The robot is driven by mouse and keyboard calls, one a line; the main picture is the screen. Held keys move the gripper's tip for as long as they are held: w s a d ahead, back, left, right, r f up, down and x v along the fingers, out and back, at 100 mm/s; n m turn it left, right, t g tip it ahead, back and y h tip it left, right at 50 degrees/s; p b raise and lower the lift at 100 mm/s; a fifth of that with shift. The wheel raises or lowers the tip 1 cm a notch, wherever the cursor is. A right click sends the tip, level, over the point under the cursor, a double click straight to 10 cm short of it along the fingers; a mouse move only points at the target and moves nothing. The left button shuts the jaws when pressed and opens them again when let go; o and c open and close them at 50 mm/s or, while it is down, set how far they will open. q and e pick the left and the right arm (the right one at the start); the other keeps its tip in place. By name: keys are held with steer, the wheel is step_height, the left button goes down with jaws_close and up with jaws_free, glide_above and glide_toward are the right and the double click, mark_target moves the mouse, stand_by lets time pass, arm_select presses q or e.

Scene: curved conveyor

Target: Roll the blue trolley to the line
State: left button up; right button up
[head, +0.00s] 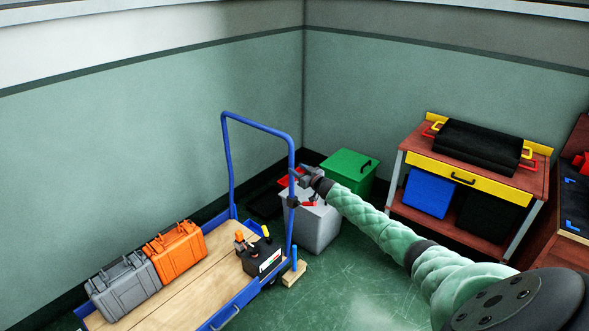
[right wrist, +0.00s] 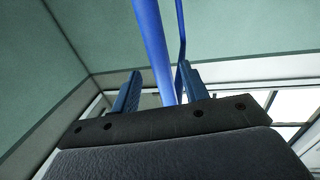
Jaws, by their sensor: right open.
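The blue trolley (head: 228,168) has a tall blue handle frame and a wooden deck with blue edges, at the left of the head view. A grey case (head: 122,288), an orange case (head: 176,252) and a black box with orange and yellow knobs (head: 265,258) stand on its deck. My right gripper (head: 294,187) is at the handle's right upright. In the right wrist view the blue upright (right wrist: 152,45) passes between the open fingers (right wrist: 158,84); I cannot tell whether either finger touches it. My left gripper is not in view. I see no line on the floor.
A small wooden block (head: 293,275) lies by the trolley's right corner. A grey box (head: 318,232) and a green box (head: 355,163) stand behind. A workbench (head: 530,182) with a black case (head: 478,146) is at right. Green floor (head: 365,295) is clear in front.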

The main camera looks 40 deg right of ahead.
steer(key=shift+s+d, duration=0.1)
steer(key=shift+s, duration=1.3)
